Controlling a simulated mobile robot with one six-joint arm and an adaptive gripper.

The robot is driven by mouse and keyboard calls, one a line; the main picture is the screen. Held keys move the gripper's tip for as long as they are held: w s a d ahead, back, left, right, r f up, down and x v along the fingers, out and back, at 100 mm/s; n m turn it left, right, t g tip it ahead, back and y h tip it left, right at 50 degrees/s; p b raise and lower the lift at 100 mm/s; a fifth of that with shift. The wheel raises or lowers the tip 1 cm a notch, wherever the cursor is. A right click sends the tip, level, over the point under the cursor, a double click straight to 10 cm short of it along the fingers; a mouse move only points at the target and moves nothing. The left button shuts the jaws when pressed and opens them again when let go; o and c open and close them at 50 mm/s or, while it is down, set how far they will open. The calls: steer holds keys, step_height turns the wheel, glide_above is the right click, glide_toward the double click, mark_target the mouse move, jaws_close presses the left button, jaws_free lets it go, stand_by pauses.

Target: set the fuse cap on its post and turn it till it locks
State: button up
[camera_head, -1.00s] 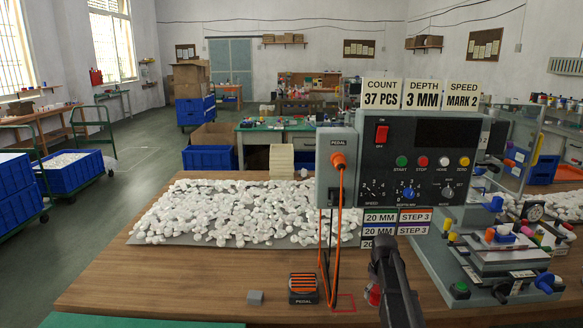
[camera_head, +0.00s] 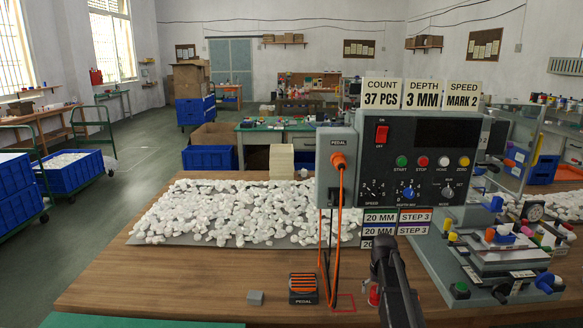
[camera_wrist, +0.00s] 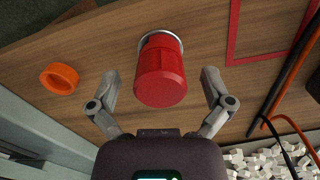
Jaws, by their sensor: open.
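A red cylinder (camera_wrist: 161,76), which I take to be the fuse cap, stands in the middle of the wrist view. A silver ring (camera_wrist: 146,38) shows around its far end, at the wooden table. Whether it is seated or locked on a post cannot be told. My gripper (camera_wrist: 160,85) is open, with one finger on each side of the red cylinder and a visible gap at both. In the head view, the red cylinder (camera_head: 374,296) shows small beside my gripper (camera_head: 378,278), partly hidden by it.
An orange ring (camera_wrist: 59,78) lies left of the red cylinder. A red outline (camera_wrist: 232,40) marks the table to the right. Cables (camera_wrist: 290,75) run past it.

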steer(key=m, duration=0.3)
steer(key=shift+r+m+p, duration=0.3)
steer(key=shift+r+p, duration=0.05)
step_height(320, 180, up, 9)
steer(key=p, duration=0.8)
steer(key=shift+f+p, duration=0.2)
steer(key=shift+p, duration=0.1)
steer(key=s+a+r+n+p, duration=0.1)
steer(key=s+a+n, duration=0.2)
steer(key=s, duration=0.8)
steer(key=s+a+r+n+p, duration=0.1)
steer(key=s+a+n, duration=0.2)
steer(key=s+a, duration=0.5)
steer(key=s, duration=0.3)
steer(key=shift+s+r, duration=0.15)
steer(key=shift+r, duration=0.1)
